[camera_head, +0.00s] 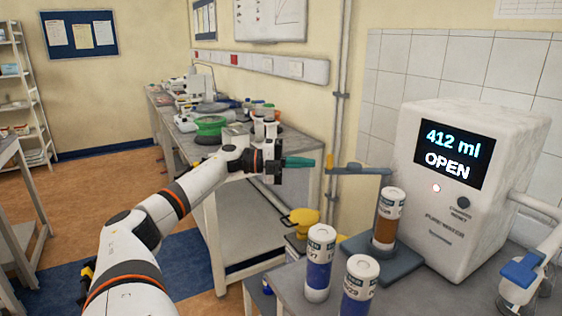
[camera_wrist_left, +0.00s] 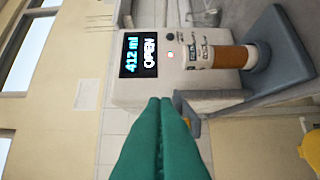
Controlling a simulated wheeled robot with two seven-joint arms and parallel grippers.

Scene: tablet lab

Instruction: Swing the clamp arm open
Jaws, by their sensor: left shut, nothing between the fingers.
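A blue-grey bar (camera_head: 358,169), which looks like the clamp arm, reaches left from beside the white water unit (camera_head: 478,190) in the head view. An orange-brown piece (camera_head: 331,162) stands at its left end. In the wrist view part of the bar (camera_wrist_left: 208,109) shows, partly hidden by my fingers. My left gripper (camera_head: 316,162) is shut and empty, its teal fingertips pointing right, close to the bar's left end. I cannot tell whether they touch. The fingers (camera_wrist_left: 162,105) also show in the wrist view. The unit's screen (camera_head: 452,151) reads 412 ml OPEN. My right gripper is out of view.
A bottle with brown contents (camera_head: 386,225) stands on a blue-grey base (camera_head: 354,246) before the unit. Two blue-banded bottles (camera_head: 319,262) (camera_head: 359,290) stand nearer. A blue lever (camera_head: 522,268) is at right. A yellow object (camera_head: 304,219) sits low at left of the bench.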

